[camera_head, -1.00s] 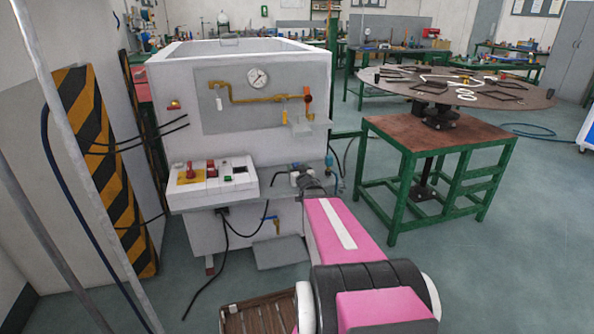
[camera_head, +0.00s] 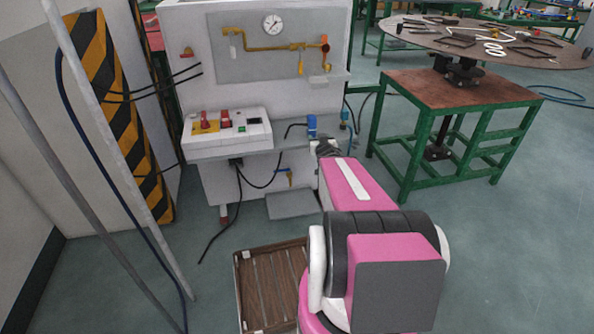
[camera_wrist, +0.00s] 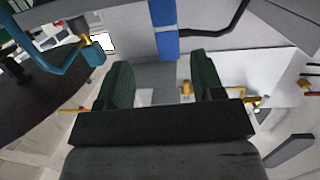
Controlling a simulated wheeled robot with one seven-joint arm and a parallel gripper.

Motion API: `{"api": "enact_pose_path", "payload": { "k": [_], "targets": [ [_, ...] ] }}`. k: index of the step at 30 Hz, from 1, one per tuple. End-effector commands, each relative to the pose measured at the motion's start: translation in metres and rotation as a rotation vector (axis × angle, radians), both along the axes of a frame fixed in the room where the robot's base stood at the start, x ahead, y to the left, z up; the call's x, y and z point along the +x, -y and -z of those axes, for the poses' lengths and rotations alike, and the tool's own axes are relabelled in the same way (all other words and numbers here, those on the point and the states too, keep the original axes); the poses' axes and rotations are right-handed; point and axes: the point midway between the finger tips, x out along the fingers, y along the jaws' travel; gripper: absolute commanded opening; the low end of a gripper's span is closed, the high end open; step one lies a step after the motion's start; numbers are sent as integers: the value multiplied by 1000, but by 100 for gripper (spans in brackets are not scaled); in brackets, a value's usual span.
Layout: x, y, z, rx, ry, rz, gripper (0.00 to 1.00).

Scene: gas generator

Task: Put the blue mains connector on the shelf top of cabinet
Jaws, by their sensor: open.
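The blue mains connector (camera_head: 312,126) stands upright on the right part of the cabinet's shelf top (camera_head: 262,146), with a black cable at its side. In the wrist view the blue connector (camera_wrist: 165,32) lies just beyond the fingertips, in line with the gap between them. My gripper (camera_wrist: 163,78) is open, with its two dark green fingers apart and nothing between them. In the head view my gripper (camera_head: 326,148) is at the shelf's front edge, just below the connector, partly hidden by my arm. The white cabinet (camera_head: 215,75) stands behind.
A control box (camera_head: 228,132) with red switches sits on the shelf's left. A green-framed table (camera_head: 445,100) stands to the right. A wooden pallet (camera_head: 270,285) lies on the floor.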

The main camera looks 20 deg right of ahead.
Motion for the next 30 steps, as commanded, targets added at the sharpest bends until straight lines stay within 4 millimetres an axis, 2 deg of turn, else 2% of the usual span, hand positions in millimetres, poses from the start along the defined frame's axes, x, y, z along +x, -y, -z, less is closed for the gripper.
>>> {"api": "enact_pose_path", "payload": {
  "k": [4,8,15,19,24,30],
  "targets": [
    [1,-8,25,8,-189,67,62],
    [-6,-23,49,21,-396,108,62],
    [-41,-69,89,51,-834,99,62],
    [-69,-101,100,66,-1069,45,62],
    [-101,-134,102,82,-1299,-39,62],
    [-117,-149,100,88,-1409,-87,62]
  ]
}}
